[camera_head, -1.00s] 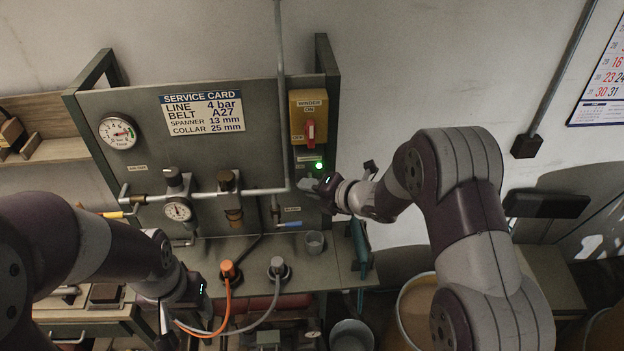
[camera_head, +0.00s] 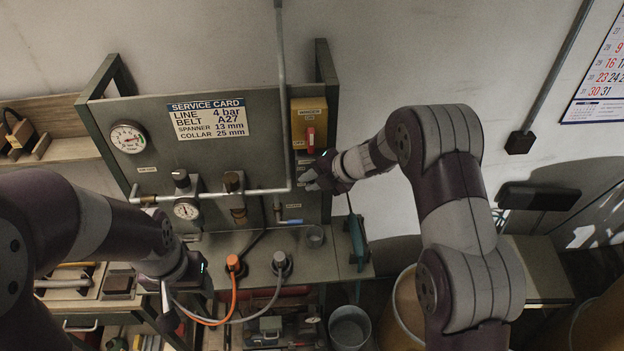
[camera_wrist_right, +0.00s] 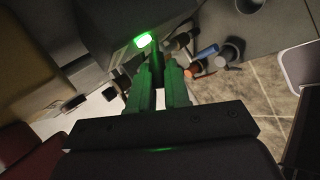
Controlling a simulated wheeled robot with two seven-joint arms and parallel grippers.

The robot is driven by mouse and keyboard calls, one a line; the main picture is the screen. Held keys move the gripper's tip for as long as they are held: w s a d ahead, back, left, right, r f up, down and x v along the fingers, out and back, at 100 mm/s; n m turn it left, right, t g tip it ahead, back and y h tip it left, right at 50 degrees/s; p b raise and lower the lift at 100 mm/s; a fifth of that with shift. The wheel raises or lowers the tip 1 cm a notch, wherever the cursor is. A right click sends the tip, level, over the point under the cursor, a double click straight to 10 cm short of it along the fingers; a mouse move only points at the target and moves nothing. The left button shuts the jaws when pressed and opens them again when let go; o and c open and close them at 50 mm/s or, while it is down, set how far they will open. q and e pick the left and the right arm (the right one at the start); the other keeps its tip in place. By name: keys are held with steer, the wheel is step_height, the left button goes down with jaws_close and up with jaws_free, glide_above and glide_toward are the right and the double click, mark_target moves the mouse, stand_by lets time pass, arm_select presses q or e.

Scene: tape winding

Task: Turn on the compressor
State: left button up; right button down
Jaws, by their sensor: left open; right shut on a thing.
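A grey panel (camera_head: 245,150) carries a yellow switch box labelled WINDER (camera_head: 309,112) with a red handle (camera_head: 310,137). My right gripper (camera_head: 314,180) is at the panel's right edge, below that box. In the right wrist view its fingers (camera_wrist_right: 161,82) are together, their tips against a small dark part beside a lit green lamp (camera_wrist_right: 143,40). What exactly they grip is hard to make out. The gripper covers the lamp in the head view.
A large gauge (camera_head: 127,138), a small gauge (camera_head: 187,209) and a blue-handled valve (camera_head: 289,222) are on the panel and its pipe. Orange (camera_head: 234,264) and grey (camera_head: 280,260) plugs with hoses stand on the bench. A cup (camera_head: 315,236) stands below my right gripper.

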steer(key=c, duration=1.4)
jaws_free()
steer(key=shift+s+d+r+b, duration=0.15)
steer(key=shift+d+r+b, duration=0.15)
steer(key=b+v, duration=0.3)
steer(key=v, duration=0.8)
steer(key=shift+s+r, duration=0.15)
steer(key=shift+r, duration=0.15)
steer(key=shift+d, duration=0.1)
